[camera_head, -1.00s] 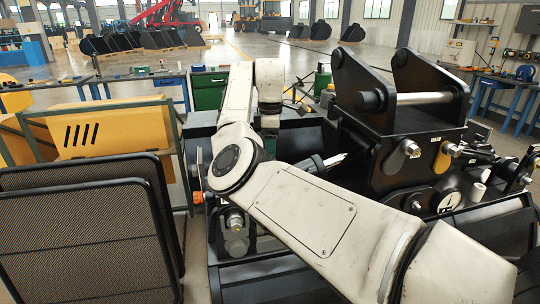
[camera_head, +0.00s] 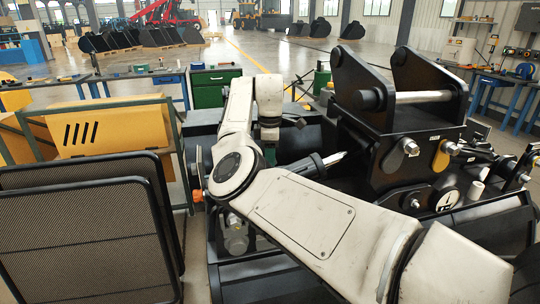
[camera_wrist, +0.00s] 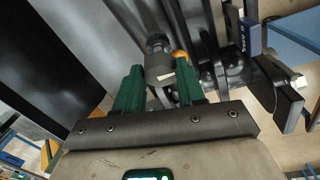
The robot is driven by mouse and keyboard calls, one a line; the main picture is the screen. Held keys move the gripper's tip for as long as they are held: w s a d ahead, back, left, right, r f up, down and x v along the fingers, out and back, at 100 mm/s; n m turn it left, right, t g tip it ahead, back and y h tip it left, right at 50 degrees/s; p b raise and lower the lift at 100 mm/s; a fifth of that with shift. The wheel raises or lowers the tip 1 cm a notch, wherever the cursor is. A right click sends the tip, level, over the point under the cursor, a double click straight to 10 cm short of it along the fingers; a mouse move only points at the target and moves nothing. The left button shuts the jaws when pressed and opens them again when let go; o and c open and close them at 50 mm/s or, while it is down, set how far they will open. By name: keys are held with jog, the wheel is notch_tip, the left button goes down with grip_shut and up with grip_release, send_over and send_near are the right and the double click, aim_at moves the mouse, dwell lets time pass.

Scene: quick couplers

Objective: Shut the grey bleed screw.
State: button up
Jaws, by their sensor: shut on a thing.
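My gripper (camera_wrist: 160,75) shows two green fingers in the wrist view. They are shut on a grey round part with a small pale label, which I take as the grey bleed screw (camera_wrist: 157,68). An orange part (camera_wrist: 180,56) shows just beside the right fingertip. In the head view my gripper (camera_head: 269,156) is mostly hidden behind my pale arm, with only a little green showing. The bleed screw is hidden there.
Black mesh panels (camera_head: 85,235) and a yellow panel (camera_head: 105,132) stand left. Green and blue benches stand behind.

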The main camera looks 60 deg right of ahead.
jog(key=c, duration=0.4)
jog(key=shift+c, duration=0.2)
